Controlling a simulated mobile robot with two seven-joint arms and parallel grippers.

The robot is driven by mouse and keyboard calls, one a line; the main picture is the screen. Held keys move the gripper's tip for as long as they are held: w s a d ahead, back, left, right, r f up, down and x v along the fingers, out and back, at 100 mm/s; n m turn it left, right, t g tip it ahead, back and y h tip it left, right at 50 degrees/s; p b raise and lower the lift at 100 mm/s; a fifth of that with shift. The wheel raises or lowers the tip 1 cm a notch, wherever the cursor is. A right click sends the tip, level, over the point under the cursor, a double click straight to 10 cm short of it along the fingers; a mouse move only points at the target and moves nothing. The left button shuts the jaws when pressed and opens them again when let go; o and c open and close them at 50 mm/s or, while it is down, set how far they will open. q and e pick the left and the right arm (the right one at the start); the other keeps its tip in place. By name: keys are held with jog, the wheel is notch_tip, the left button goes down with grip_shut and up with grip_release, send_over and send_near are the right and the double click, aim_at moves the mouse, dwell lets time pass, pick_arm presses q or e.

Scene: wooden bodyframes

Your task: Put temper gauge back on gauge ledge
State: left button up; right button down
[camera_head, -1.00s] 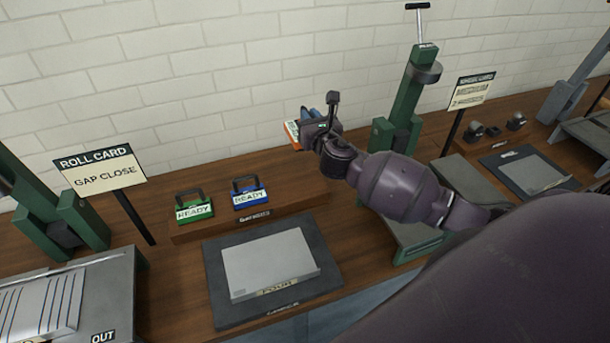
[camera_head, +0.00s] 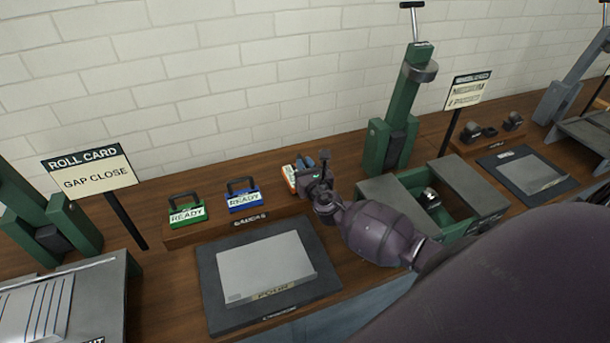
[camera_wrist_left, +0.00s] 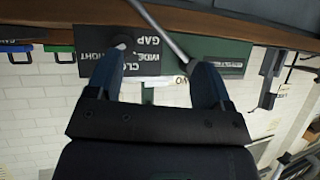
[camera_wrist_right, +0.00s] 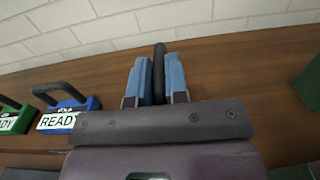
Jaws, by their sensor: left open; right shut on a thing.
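My right gripper (camera_head: 312,180) is shut on the black handle (camera_wrist_right: 160,75) of an orange gauge with a white label (camera_head: 289,178). The gauge is at the right end of the wooden gauge ledge (camera_head: 185,237); I cannot tell whether it touches the ledge. Its body is mostly hidden by the gripper, and the right wrist view shows only the handle between the blue fingers. A green gauge (camera_head: 187,213) and a blue gauge (camera_head: 243,201), both marked READY, stand on the ledge to the left. My left gripper (camera_wrist_left: 157,85) is open, seen only in the left wrist view, with a thin metal rod passing near its fingertips.
A dark mat with a grey plate (camera_head: 266,268) lies in front of the ledge. A green press (camera_head: 400,115) and an open green box (camera_head: 425,200) stand to the right. The ROLL CARD sign (camera_head: 88,172) stands on the left. White brick wall (camera_head: 200,70) is behind.

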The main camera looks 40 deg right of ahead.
notch_tip(320, 180, down, 2)
jog(key=shift+f+b, duration=0.15)
jog(key=shift+b, duration=0.15)
jog(key=shift+f, duration=0.2)
jog(key=c, duration=1.1)
grip_release()
jog(key=shift+r, duration=0.15)
jog(key=shift+s+a, duration=0.1)
jog(key=shift+s, duration=0.2)
jog(key=v, duration=1.1)
jog(key=shift+s+a, duration=0.1)
jog(key=shift+s, duration=0.1)
